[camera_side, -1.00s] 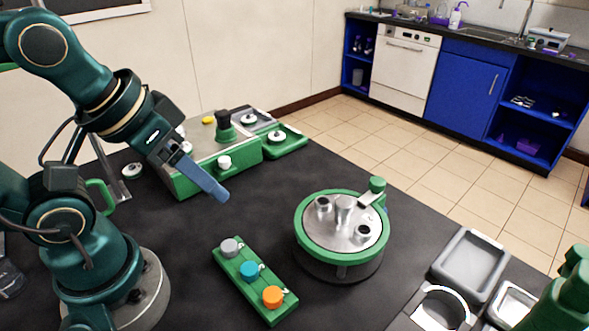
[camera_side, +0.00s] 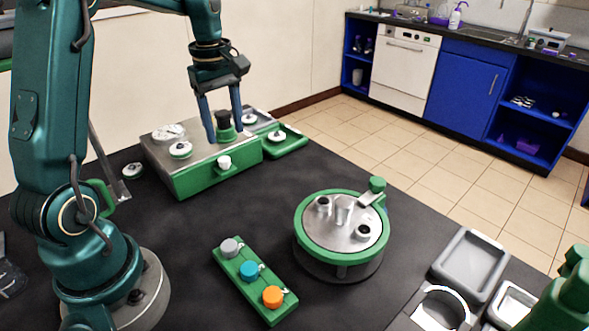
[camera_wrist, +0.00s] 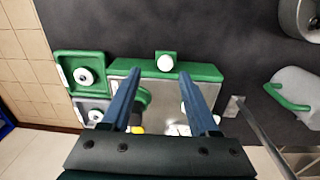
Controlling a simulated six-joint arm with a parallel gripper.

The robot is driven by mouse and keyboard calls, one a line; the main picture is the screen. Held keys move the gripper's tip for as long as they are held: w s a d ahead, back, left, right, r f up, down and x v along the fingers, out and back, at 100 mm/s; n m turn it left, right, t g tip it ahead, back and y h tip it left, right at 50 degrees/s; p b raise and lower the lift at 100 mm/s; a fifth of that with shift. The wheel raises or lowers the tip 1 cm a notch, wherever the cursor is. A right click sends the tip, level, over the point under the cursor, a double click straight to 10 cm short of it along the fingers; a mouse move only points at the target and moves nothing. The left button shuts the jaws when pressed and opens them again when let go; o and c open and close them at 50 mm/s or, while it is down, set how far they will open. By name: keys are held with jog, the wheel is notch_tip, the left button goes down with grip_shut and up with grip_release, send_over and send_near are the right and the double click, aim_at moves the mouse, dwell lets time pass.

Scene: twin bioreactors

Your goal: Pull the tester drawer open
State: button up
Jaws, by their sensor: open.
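The tester is a green box with a silver top (camera_side: 205,150) at the back left of the black table. Its green front (camera_side: 200,181) carries a small white round knob (camera_side: 224,162), and the drawer looks shut. In the wrist view the knob (camera_wrist: 165,62) lies just beyond my fingertips, roughly midway between them. My gripper (camera_side: 224,132) points down over the tester's top, open and empty, with blue fingers. A green post with a black cap (camera_side: 223,120) shows between the fingers in the side view. In the wrist view the post (camera_wrist: 144,98) is partly hidden by the left finger.
A green tray with a white disc (camera_side: 280,138) adjoins the tester's right side. A round green-rimmed vessel (camera_side: 340,222) and a green block with coloured caps (camera_side: 252,275) stand nearer. The black table before the tester's front is clear.

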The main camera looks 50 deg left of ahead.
aim_at(224, 159)
jog(key=shift+s+a+f+g, duration=0.2)
jog(key=shift+a+f, duration=0.1)
jog(key=shift+f, duration=0.2)
jog(key=shift+s+a+f+g, duration=0.15)
jog(key=shift+a+f, duration=0.1)
jog(key=shift+f, duration=2.55)
grip_shut()
